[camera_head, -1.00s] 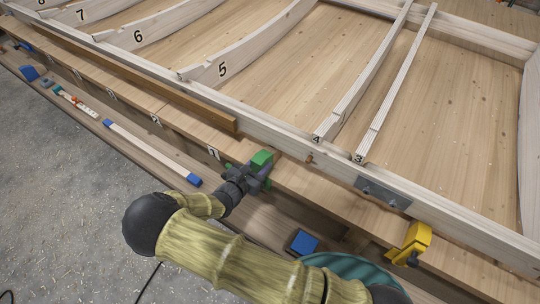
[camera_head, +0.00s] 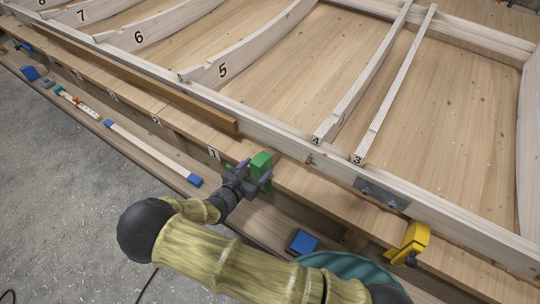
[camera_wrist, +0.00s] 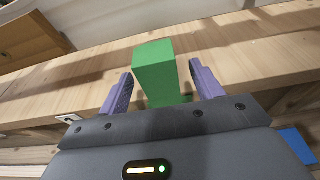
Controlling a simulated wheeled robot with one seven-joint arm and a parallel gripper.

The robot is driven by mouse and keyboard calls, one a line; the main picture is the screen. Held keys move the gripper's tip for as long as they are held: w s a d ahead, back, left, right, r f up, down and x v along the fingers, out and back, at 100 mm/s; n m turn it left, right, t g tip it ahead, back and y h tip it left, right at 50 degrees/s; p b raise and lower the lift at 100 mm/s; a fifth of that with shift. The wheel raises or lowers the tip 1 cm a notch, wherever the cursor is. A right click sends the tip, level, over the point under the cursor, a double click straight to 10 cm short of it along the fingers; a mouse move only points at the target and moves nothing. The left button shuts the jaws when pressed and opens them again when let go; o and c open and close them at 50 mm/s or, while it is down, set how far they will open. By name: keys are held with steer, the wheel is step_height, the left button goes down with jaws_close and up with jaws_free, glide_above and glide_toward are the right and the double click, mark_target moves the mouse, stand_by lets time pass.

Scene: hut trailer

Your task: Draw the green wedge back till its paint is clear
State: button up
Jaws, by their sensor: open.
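The green wedge (camera_head: 261,163) sits on the wooden ledge by the long pale frame rail, just right of the number 1 mark. It also shows in the wrist view (camera_wrist: 156,71) as a green block standing between my fingers. My gripper (camera_head: 252,179) is open around it, with a purple finger on each side. In the wrist view my gripper (camera_wrist: 160,92) shows a gap between each finger and the block. The wedge's far end and any paint edge on it are hidden from me.
A yellow clamp-like piece (camera_head: 410,242) stands on the ledge to the right. A grey metal plate (camera_head: 382,193) is on the rail. A blue block (camera_head: 302,242) and a blue-ended white bar (camera_head: 150,152) lie on the lower shelf. Numbered slats cross the panel behind.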

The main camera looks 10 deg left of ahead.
steer(key=shift+r+p+v, duration=0.2)
steer(key=shift+p+v, duration=0.4)
steer(key=shift+v, duration=0.85)
steer(key=shift+r+p+v, duration=0.25)
steer(key=shift+p+v, duration=0.35)
steer(key=shift+v, duration=0.8)
